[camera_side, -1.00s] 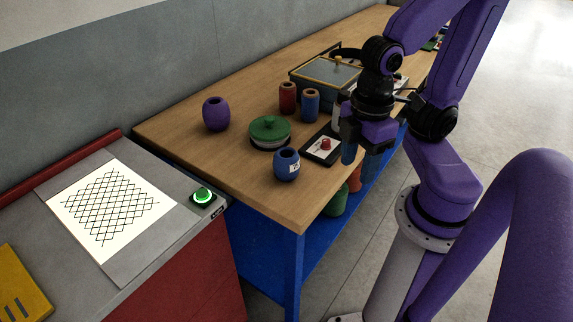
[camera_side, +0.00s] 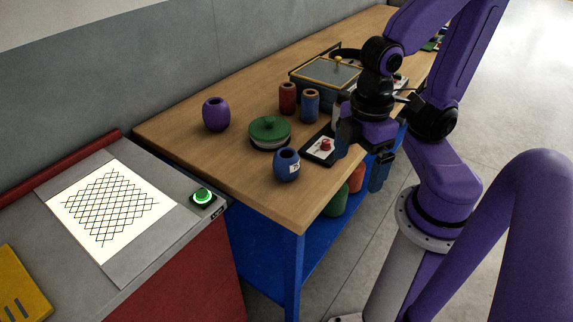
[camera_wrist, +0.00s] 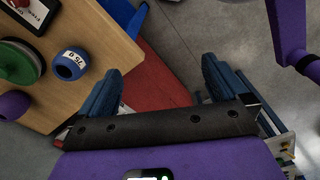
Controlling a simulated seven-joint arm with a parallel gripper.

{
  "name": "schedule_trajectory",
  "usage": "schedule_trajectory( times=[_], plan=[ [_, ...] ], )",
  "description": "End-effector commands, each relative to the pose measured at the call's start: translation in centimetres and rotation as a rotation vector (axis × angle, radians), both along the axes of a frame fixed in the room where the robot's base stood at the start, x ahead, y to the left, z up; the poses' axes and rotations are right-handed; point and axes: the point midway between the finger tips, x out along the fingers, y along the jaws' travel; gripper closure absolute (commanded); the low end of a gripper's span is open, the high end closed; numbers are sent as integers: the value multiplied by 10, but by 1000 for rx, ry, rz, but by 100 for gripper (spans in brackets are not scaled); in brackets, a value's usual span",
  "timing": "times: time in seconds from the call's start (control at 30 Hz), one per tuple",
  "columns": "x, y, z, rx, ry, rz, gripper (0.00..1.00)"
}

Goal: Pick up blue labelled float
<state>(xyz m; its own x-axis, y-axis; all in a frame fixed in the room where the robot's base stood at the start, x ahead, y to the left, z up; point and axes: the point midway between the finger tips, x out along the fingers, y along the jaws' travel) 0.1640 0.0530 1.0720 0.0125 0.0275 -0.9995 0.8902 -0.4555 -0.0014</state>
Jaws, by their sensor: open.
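The blue labelled float (camera_side: 287,166) stands upright near the table's front corner, with a dark hole in its top and a white label on its side. In the wrist view the float (camera_wrist: 70,65) is at the upper left, its label readable as a short mark. My gripper (camera_side: 361,160) hangs at the table's right edge, to the right of the float and apart from it. Its blue fingers are spread, and nothing is between them in the wrist view (camera_wrist: 161,72). A second blue float (camera_side: 310,104) stands farther back, with no label visible.
A green-lidded round container (camera_side: 269,132) stands behind the labelled float. Purple (camera_side: 216,115) and red (camera_side: 287,98) floats stand farther back. The table's left front is clear.

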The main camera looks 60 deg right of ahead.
Motion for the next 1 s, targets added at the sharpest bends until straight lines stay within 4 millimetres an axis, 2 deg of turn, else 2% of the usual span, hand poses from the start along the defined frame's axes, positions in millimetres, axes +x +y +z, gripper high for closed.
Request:
schedule_trajectory(
  times=[0.13,0.27,0.67,1.0],
  plan=[
    [2,1,-1,-18,1,8,0],
    [13,3,-8,-108,5,54,0],
    [79,24,-46,-629,17,332,0],
    [130,54,-80,-1054,14,574,0]
  ],
)
